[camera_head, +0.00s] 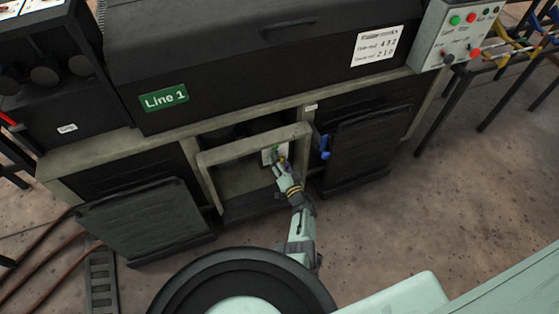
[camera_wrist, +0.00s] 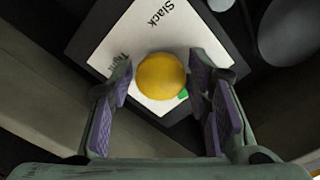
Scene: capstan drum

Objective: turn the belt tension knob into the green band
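The belt tension knob is round and yellow (camera_wrist: 161,76) in the wrist view. It sits on a white plate (camera_wrist: 128,38) lettered "Slack" and a partly hidden word that looks like "Tight". A small piece of the green band (camera_wrist: 183,95) shows at the knob's lower right. My gripper (camera_wrist: 161,82) is open, with one purple-padded finger on each side of the knob and narrow gaps between. The knob's pointer cannot be made out. In the head view, my gripper (camera_head: 279,163) reaches into the framed opening at the plate (camera_head: 267,157), and mostly hides the knob.
A pale frame (camera_head: 205,175) borders the opening closely around my gripper. A dark panel (camera_head: 362,147) with a blue handle (camera_head: 324,147) stands close on the right. Another dark panel (camera_head: 145,220) tilts out on the left. Dark round parts (camera_wrist: 288,32) lie beyond the plate.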

